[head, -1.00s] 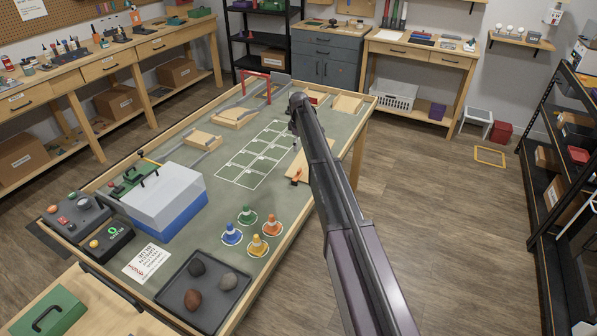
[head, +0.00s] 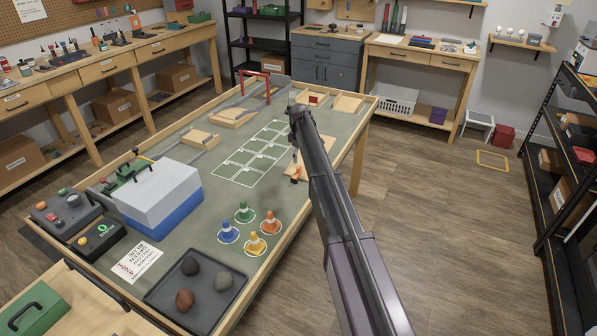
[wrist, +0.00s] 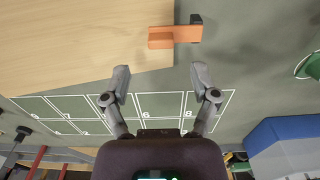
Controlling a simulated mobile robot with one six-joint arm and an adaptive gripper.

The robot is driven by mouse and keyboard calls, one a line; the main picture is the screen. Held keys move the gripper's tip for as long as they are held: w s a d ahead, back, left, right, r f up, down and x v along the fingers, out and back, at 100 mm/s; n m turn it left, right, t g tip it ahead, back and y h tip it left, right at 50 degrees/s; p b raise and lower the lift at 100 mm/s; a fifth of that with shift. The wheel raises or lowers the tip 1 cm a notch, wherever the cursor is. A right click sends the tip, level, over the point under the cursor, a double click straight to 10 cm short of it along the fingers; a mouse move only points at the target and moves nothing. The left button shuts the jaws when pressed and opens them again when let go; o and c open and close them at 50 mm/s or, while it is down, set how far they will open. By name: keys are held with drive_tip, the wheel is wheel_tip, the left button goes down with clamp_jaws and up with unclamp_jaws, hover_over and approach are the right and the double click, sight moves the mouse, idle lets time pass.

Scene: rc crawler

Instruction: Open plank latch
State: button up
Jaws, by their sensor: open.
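The wooden plank (head: 326,150) lies near the right edge of the green-topped table, partly behind my arm. It fills the upper left of the wrist view (wrist: 80,45). Its orange latch (head: 296,173) shows at its near end; in the wrist view the latch (wrist: 174,37) is a flat bar across the plank's edge, with a small black piece (wrist: 196,19) at its outer end. My gripper (wrist: 160,72) is open and empty. Its fingertips are apart from the latch, which appears beyond them and slightly right of their middle. In the head view my arm mostly hides the gripper.
A numbered white grid (head: 253,153) lies left of the plank. Several coloured cones (head: 243,212) stand nearer. A box with a blue base (head: 165,225) and a dark tray of rocks (head: 210,310) are at the near left.

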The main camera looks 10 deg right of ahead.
sight(299, 167)
drive_tip(key=shift+f+b, duration=2.3)
drive_tip(key=shift+f, duration=0.3)
clamp_jaws()
drive_tip(key=shift+a, duration=0.1)
